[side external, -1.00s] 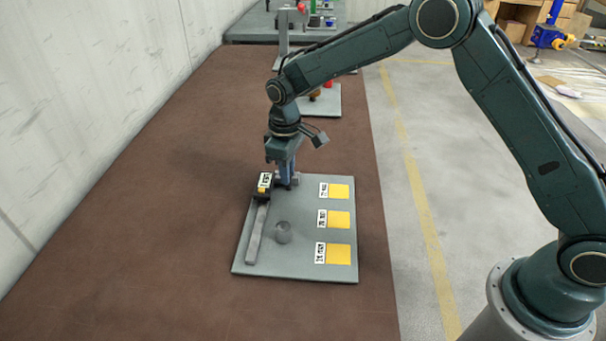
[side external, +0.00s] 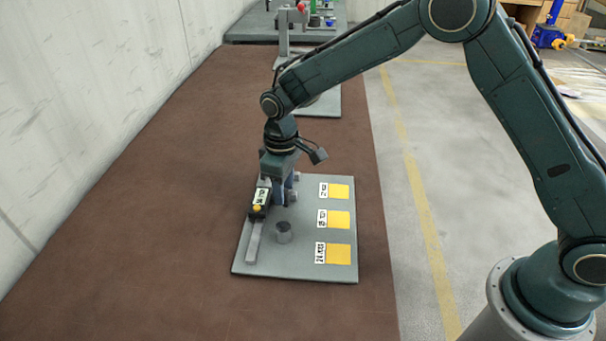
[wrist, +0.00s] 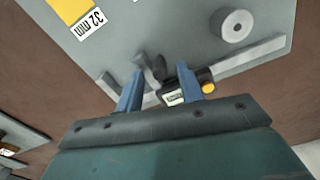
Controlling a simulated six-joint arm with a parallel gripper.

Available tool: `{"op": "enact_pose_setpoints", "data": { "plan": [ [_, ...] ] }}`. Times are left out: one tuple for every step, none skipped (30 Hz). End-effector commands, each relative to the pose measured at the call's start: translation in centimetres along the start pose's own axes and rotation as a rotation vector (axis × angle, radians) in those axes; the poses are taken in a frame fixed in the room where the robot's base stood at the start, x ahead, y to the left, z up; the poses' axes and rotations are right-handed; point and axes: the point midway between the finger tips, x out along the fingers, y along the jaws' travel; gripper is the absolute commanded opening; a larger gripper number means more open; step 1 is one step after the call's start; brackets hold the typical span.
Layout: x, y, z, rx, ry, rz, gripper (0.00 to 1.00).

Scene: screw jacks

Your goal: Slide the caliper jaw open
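The caliper lies on a grey plate (side external: 300,268); its long beam (side external: 254,243) runs toward the front in the side view. Its dark slider (side external: 260,203) carries a white display and a yellow knob and sits partway along the beam. In the wrist view the slider (wrist: 182,92) is by the right finger, with its dark jaw (wrist: 161,68) between the fingers. My gripper (wrist: 163,90) is low at the caliper, fingers apart. Finger contact with the jaw is unclear.
A grey cylinder (side external: 284,233) with a hole in its top stands right of the beam. Several yellow squares (side external: 339,220) with labels line the plate's right side. The brown table (side external: 190,220) is clear to the left. Another grey plate (side external: 327,104) lies behind.

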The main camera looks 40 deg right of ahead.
Motion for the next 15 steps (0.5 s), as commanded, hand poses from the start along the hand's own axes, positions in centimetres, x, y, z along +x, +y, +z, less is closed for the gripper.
{"op": "enact_pose_setpoints", "data": {
  "plan": [
    [0.0,0.0,0.0,0.0,-0.001,0.0,0.38],
    [0.0,0.0,0.0,0.0,-0.001,0.0,0.38],
    [0.0,0.0,0.0,0.0,-0.001,0.0,0.38],
    [0.0,0.0,0.0,0.0,-0.001,0.0,0.38],
    [0.0,0.0,0.0,0.0,-0.001,0.0,0.38],
    [-0.1,0.0,0.0,0.0,-0.001,0.0,0.38],
    [-0.2,0.0,0.0,0.0,0.0,0.0,0.38],
    [-0.3,0.0,0.0,0.0,0.0,0.0,0.38],
    [-0.5,0.0,0.0,0.0,0.0,0.0,0.38],
    [-0.7,0.0,0.0,0.0,0.001,0.0,0.38],
    [-0.9,0.0,-0.1,0.0,0.001,0.0,0.38],
    [-1.3,0.0,-0.1,0.0,0.002,0.001,0.38],
    [-1.6,0.0,-0.1,0.0,0.002,0.001,0.38],
    [-1.9,0.0,-0.1,0.0,0.002,0.001,0.38],
    [-2.4,0.0,-0.1,0.0,0.003,0.001,0.38]
  ]
}}
